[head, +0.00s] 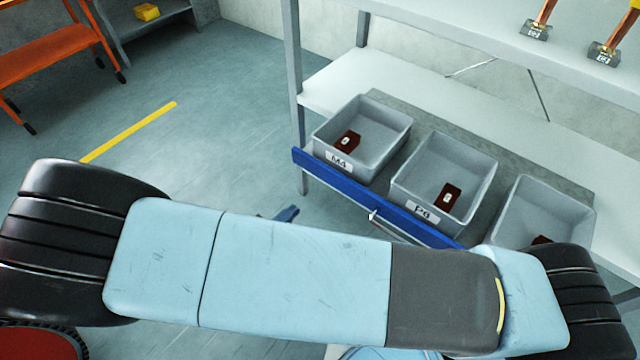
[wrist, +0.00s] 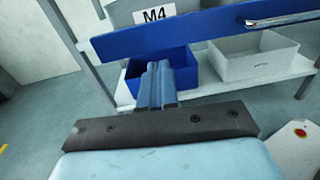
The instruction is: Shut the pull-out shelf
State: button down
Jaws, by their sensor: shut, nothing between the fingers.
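The pull-out shelf has a blue front (head: 335,178) with a silver handle (head: 374,216). It carries grey bins and its front stands out past the rack's post. In the wrist view, the blue front (wrist: 215,32) crosses the upper part of the picture, with the handle (wrist: 285,20) to the right. My gripper (head: 290,213) shows in the head view as a small blue tip left of the handle, apart from it. In the wrist view, my gripper (wrist: 158,72) is shut and empty, its tips close to the blue front's lower left part. Whether they touch it I cannot tell.
Below stand a blue bin (wrist: 190,75) and a white bin (wrist: 255,62). A rack post (head: 292,60) stands at the left. Open floor (head: 215,130) lies left.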

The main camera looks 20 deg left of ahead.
aim_at(327, 177)
jog(key=shift+n+t+y, duration=0.3)
jog(key=shift+n, duration=0.2)
jog(key=x, duration=0.8)
jog(key=f+x, duration=0.1)
jog(key=x, duration=0.4)
jog(key=shift+w, duration=0.1)
